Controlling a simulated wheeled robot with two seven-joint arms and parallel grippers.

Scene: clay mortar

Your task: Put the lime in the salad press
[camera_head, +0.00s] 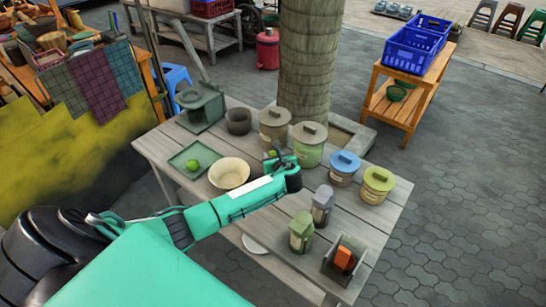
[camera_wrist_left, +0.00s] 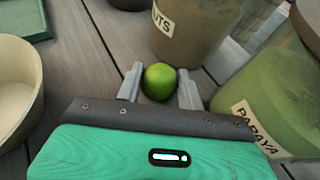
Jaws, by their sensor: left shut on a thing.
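A green lime (camera_wrist_left: 159,82) sits between the two fingertips of my left gripper (camera_wrist_left: 158,88) in the left wrist view; the fingers are shut on it. In the head view my left gripper (camera_head: 273,154) is over the table among the bowl and the canisters, and its lime is small and partly hidden. A second lime (camera_head: 192,165) lies on a square green tray (camera_head: 205,155) at the table's left. A grey-green device (camera_head: 201,105) at the table's far left corner looks like the salad press; its opening is unclear. My right gripper is not in view.
A cream bowl (camera_head: 229,174) and a dark pot (camera_head: 239,121) stand left of my left gripper. Lidded canisters, one of them green (camera_head: 308,145), stand close behind and right of it. A box with an orange-red block (camera_head: 345,258) sits at the near right.

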